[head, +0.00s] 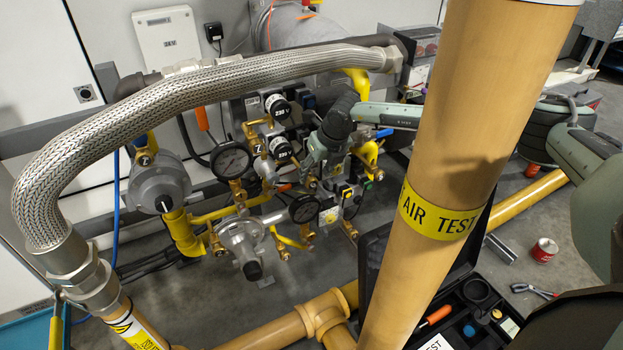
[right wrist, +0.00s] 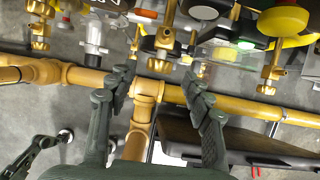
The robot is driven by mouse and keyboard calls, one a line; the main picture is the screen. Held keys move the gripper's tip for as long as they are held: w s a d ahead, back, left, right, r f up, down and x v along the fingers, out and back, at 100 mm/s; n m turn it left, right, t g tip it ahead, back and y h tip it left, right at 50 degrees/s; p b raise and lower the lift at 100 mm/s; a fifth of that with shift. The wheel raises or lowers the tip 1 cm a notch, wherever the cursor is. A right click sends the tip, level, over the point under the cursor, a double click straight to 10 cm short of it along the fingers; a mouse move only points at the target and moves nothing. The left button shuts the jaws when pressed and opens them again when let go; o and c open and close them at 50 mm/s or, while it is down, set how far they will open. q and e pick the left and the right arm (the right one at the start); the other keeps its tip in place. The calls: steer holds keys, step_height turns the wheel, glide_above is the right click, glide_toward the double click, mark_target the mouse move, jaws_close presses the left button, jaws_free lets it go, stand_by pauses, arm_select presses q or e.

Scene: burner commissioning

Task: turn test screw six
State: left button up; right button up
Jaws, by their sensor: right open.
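Several small brass test screws and fittings sit on the gas train. In the right wrist view, one brass screw (right wrist: 160,62) points down between and beyond my fingertips, another (right wrist: 40,38) is at the upper left, and a third (right wrist: 270,75) is at the right. I cannot read a number six on any tag. My right gripper (head: 312,172) reaches in from the right behind the tan pipe, over the valve block. In the right wrist view my right gripper (right wrist: 158,84) is open, with nothing between its fingers. My left gripper is not seen.
A tan pipe marked AIR TEST (head: 438,215) stands close in front of my right arm. A braided hose (head: 200,85) arches over the train. Gauges (head: 231,160) and regulators (head: 160,188) crowd the left.

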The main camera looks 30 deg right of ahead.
mark_target(311, 180)
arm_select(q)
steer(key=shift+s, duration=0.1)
arm_select(e)
steer(key=shift+x, duration=1.95)
steer(key=shift+s, duration=0.1)
steer(key=c, duration=1.2)
steer(key=shift+o, duration=0.2)
steer(key=shift+a+h, duration=0.2)
steer(key=shift+h, duration=0.2)
steer(key=shift+a+f+h, duration=0.1)
steer(key=shift+f+h, duration=0.05)
steer(key=shift+h, duration=0.25)
steer(key=shift+a+f+n+h, duration=0.1)
steer(key=shift+n+h, duration=0.2)
steer(key=shift+h, duration=0.2)
steer(key=shift+h+b, duration=0.4)
steer(key=shift+b, duration=0.1)
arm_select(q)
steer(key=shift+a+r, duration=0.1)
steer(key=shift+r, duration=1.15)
arm_select(e)
steer(key=shift+h, duration=0.3)
